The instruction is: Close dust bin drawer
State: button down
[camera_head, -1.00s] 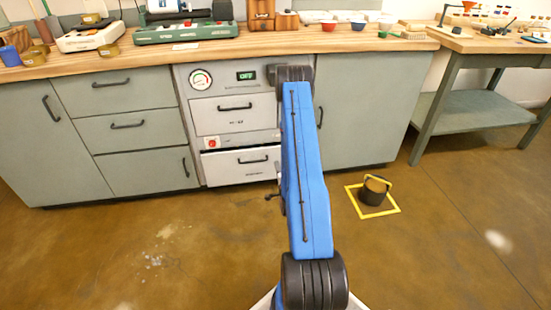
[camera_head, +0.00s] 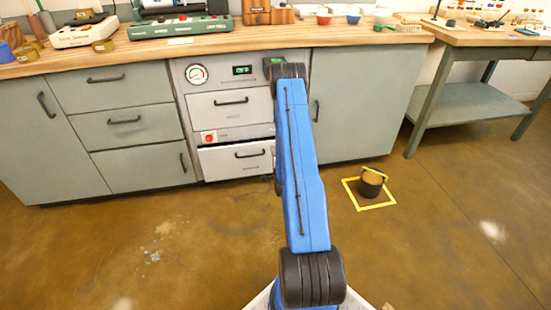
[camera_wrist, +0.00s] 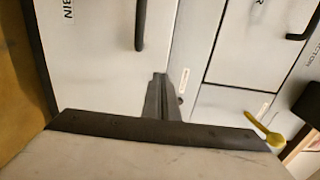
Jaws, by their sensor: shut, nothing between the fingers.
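The dust bin drawer (camera_head: 225,163) is the lowest pale drawer of the grey unit in the head view. It has a dark bar handle, and a dark gap along its top edge shows it slightly out. In the wrist view its front (camera_wrist: 100,70) fills the upper left, with "BIN" lettering and the handle (camera_wrist: 141,22). My gripper (camera_wrist: 160,78) is shut and empty, its dark fingers pointing at the drawer front near its edge, beside the handle. Contact with the front cannot be told. In the head view my blue arm hides the gripper and the drawer's right end.
Another drawer (camera_head: 230,112) sits above, under a gauge and a green display. A red knob (camera_head: 209,137) is between the two drawers. Grey cabinets flank the unit. A black bucket (camera_head: 369,185) stands in a yellow floor square at right. The floor at left is clear.

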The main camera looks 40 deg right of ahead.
aim_at(271, 143)
jog(key=shift+x, duration=1.6)
jog(key=x, duration=0.4)
jog(key=shift+w+d, duration=0.1)
jog(key=shift+w+d+r, duration=0.15)
jog(key=shift+w, duration=0.05)
